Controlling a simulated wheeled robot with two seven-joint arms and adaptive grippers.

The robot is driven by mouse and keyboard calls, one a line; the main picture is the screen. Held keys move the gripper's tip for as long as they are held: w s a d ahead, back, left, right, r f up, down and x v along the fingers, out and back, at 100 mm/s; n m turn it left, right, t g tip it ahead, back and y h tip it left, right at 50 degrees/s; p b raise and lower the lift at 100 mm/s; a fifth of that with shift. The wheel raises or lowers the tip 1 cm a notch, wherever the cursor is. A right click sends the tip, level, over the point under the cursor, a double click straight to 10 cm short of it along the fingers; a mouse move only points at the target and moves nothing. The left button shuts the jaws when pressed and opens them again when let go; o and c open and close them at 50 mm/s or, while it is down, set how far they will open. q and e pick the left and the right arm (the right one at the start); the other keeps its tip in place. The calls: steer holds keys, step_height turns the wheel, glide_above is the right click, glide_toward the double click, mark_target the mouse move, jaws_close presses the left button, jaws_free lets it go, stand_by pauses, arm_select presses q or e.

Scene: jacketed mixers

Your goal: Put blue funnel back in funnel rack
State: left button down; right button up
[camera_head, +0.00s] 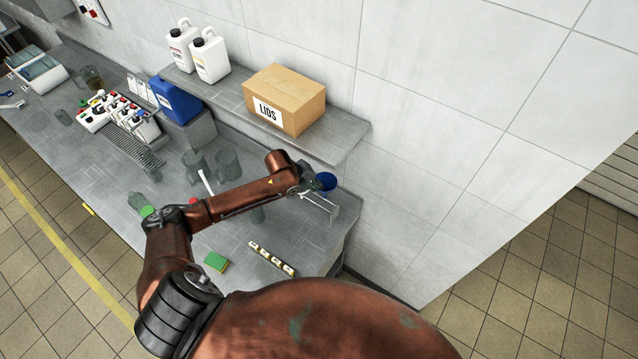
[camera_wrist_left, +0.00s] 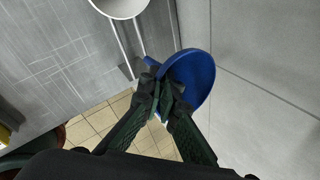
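The blue funnel (camera_head: 326,180) is at the right end of the bench, at the tip of my left arm. It also shows in the left wrist view (camera_wrist_left: 196,75), where its wide mouth is tilted. My left gripper (camera_head: 311,189) is shut on the blue funnel; its dark fingers (camera_wrist_left: 163,92) meet at the funnel's edge in the wrist view. Pale metal rods (camera_wrist_left: 126,52), seemingly of the funnel rack, stand just left of the funnel there, with a white round rim (camera_wrist_left: 120,8) above them. The gripper hides part of the rack in the head view. My right gripper is not in view.
A shelf (camera_head: 340,143) above the bench carries a LIDS box (camera_head: 285,99) and white jugs (camera_head: 209,57). A green sponge (camera_head: 216,262) and a dark strip with pale blocks (camera_head: 272,259) lie near the bench's front. The tiled wall is close behind the funnel.

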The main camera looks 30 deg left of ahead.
arm_select(q)
step_height(320, 180, down, 10)
steer(key=b, duration=0.8)
steer(key=shift+s+a, duration=0.25)
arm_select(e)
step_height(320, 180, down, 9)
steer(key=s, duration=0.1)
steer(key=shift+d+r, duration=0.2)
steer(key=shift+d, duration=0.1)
arm_select(q)
steer(key=shift+w, duration=0.1)
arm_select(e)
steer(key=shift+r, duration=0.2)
arm_select(q)
steer(key=shift+a+r, duration=0.1)
steer(key=shift+a, duration=0.05)
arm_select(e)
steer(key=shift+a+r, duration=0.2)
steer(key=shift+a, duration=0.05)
